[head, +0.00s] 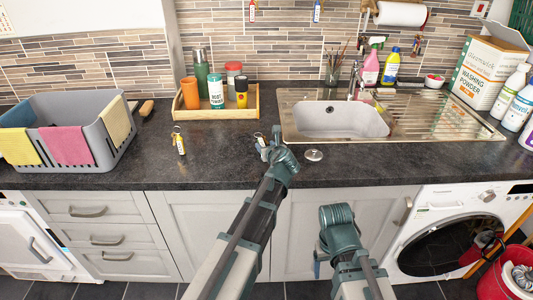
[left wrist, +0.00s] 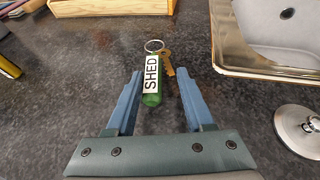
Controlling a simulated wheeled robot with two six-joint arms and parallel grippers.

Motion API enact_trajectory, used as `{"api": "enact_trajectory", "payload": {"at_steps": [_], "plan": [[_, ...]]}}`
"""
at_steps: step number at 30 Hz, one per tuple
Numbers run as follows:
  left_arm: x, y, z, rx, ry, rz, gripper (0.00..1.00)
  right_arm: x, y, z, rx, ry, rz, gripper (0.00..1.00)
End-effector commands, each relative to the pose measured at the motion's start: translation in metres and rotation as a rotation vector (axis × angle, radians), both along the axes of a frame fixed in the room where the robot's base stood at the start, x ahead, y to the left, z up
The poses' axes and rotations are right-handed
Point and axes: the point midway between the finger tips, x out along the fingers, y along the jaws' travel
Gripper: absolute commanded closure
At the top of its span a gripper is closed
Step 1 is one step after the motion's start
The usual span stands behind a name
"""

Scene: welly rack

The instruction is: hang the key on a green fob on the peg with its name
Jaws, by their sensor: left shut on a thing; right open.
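The key on a green fob (left wrist: 152,80) is in the left wrist view, its white label reading SHED, with a metal ring and a brass key at its far end. My left gripper (left wrist: 158,78) has its blue fingers on either side of the fob and is shut on it. In the head view this gripper (head: 267,149) is low over the worktop, left of the sink, and largely hides the fob. My right gripper (head: 317,266) is open, in front of the cupboards below the worktop edge. No peg marked SHED can be made out.
A key on a yellow fob (head: 180,145) lies to the left. Red (head: 252,11) and blue (head: 317,11) fobs hang at the wall's top edge. A wooden tray (head: 217,117) with bottles, a grey dish rack (head: 108,155) and a sink (head: 350,118) surround the clear worktop. A metal plug (head: 314,155) lies nearby.

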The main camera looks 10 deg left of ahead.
Motion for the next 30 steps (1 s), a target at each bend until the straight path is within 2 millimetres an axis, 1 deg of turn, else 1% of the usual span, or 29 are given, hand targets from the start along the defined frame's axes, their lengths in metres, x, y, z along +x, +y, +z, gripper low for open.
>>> {"api": "enact_trajectory", "payload": {"at_steps": [1, 3, 11, 16, 17, 21, 30], "plan": [[-0.0004, 0.0019, -0.0152, 0.0, 0.0, -0.001, 1.0, -0.0004, -0.0002, -0.0152, 0.0, 0.0, 0.0, 0.23], [0.0, 0.004, -0.0191, -0.001, -0.001, -0.003, 1.0, -0.0005, -0.0003, -0.019, 0.0, 0.0, 0.0, 0.23], [0.0001, 0.0046, -0.0163, -0.001, 0.0, -0.004, 1.0, -0.0003, -0.0002, -0.0163, 0.0, 0.0, 0.0, 0.23], [0.0002, 0.0046, -0.0214, -0.001, 0.0, -0.004, 1.0, -0.0004, -0.0002, -0.0214, 0.0, 0.0, 0.0, 0.23], [0.0002, 0.0045, -0.0197, -0.001, 0.0, -0.004, 0.42, -0.0003, -0.0002, -0.0196, 0.0, 0.0, 0.0, 0.23], [0.0001, 0.0045, -0.0193, -0.001, 0.0, -0.004, 0.17, -0.0003, -0.0002, -0.0193, 0.0, 0.0, 0.0, 0.23], [0.0001, 0.0045, -0.0203, -0.001, 0.0, -0.004, 0.17, -0.0004, -0.0002, -0.0203, 0.0, 0.0, 0.0, 0.23]]}}
